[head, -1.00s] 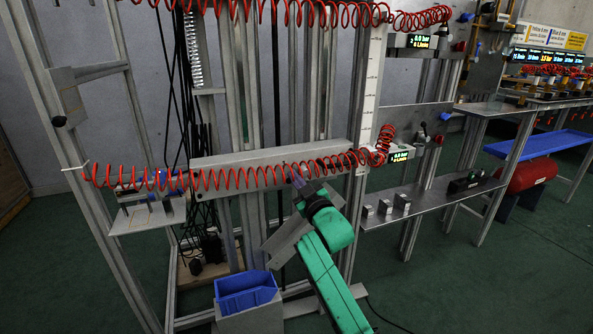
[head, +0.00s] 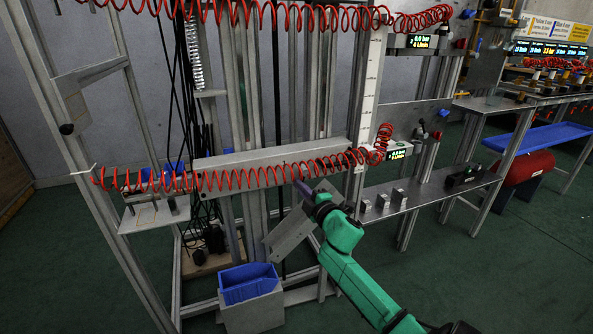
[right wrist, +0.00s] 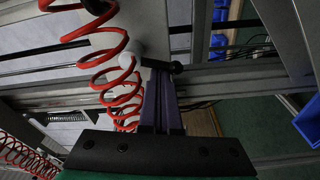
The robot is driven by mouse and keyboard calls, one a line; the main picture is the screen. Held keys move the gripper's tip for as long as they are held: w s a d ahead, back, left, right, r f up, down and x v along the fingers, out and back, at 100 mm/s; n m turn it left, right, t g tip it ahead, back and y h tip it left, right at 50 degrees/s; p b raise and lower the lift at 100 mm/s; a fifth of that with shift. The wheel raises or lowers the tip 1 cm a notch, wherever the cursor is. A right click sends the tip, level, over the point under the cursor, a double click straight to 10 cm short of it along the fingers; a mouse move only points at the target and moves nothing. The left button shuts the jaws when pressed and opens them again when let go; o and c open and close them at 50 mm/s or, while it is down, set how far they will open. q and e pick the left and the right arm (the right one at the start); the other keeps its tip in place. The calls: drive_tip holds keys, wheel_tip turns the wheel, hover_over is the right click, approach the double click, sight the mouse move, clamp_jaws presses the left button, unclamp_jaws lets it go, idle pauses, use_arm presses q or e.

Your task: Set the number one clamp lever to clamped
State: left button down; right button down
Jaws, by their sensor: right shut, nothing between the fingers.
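My right gripper (head: 303,190) reaches in from the lower right on its green arm and points at the grey beam behind the red coiled hose. Its purple fingers are shut and empty; they also show in the right wrist view (right wrist: 161,98). At the fingertips in that view is a short dark lever-like rod with a black end (right wrist: 176,67). A pale round knob (right wrist: 130,62) is just left of it, partly behind the red coil. I cannot tell which part is the number one clamp lever, nor whether the fingers touch it. My left gripper is not in view.
Red coiled hose (head: 235,180) runs across the front of the beam (head: 270,160). A blue bin (head: 248,281) stands below. A shelf (head: 430,191) with small metal blocks is at the right. A small plate (head: 150,216) is at the left.

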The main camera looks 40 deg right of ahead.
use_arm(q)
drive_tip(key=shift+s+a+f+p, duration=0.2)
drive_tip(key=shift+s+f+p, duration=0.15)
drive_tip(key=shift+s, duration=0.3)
use_arm(e)
drive_tip(key=shift+s+d+f+n, duration=0.15)
drive_tip(key=shift+d+n, duration=0.1)
drive_tip(key=shift+n, duration=0.5)
drive_tip(key=shift+d+f+n, duration=0.1)
drive_tip(key=shift+d+n, duration=0.1)
drive_tip(key=shift+n, duration=0.55)
